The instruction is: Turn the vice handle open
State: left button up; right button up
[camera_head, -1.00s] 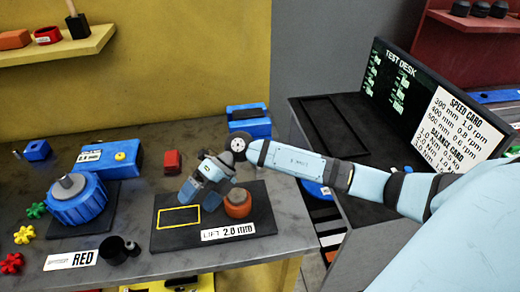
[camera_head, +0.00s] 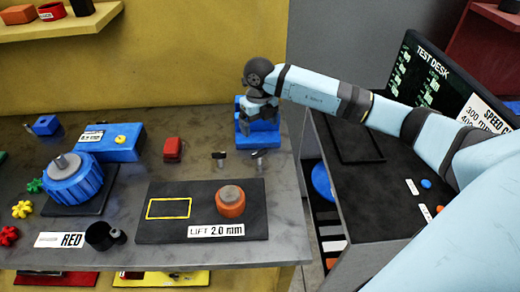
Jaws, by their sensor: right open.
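A blue vice (camera_head: 258,138) stands at the back right edge of the table. My right gripper (camera_head: 257,118) points down over the top of the vice and hides much of its upper part. The gripper is open; I cannot tell whether it touches the vice. A small metal piece with a dark stem (camera_head: 260,155) shows just in front of the vice. I cannot tell whether it is the vice handle or a separate part. My left gripper is out of view.
A similar small metal piece (camera_head: 219,158) stands further left. A black board (camera_head: 165,225) carries an orange part (camera_head: 230,203) in front. A blue block (camera_head: 115,148), a red block (camera_head: 173,148) and a blue round device (camera_head: 72,182) are at left. A desk with a screen (camera_head: 425,75) stands right.

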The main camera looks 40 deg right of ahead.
aim_at(259, 151)
notch_tip(259, 151, down, 12)
jog(key=shift+r+p, duration=0.2)
jog(key=shift+p, duration=0.4)
jog(key=shift+c, duration=0.4)
jog(key=c, duration=0.8)
jog(key=shift+c, duration=0.2)
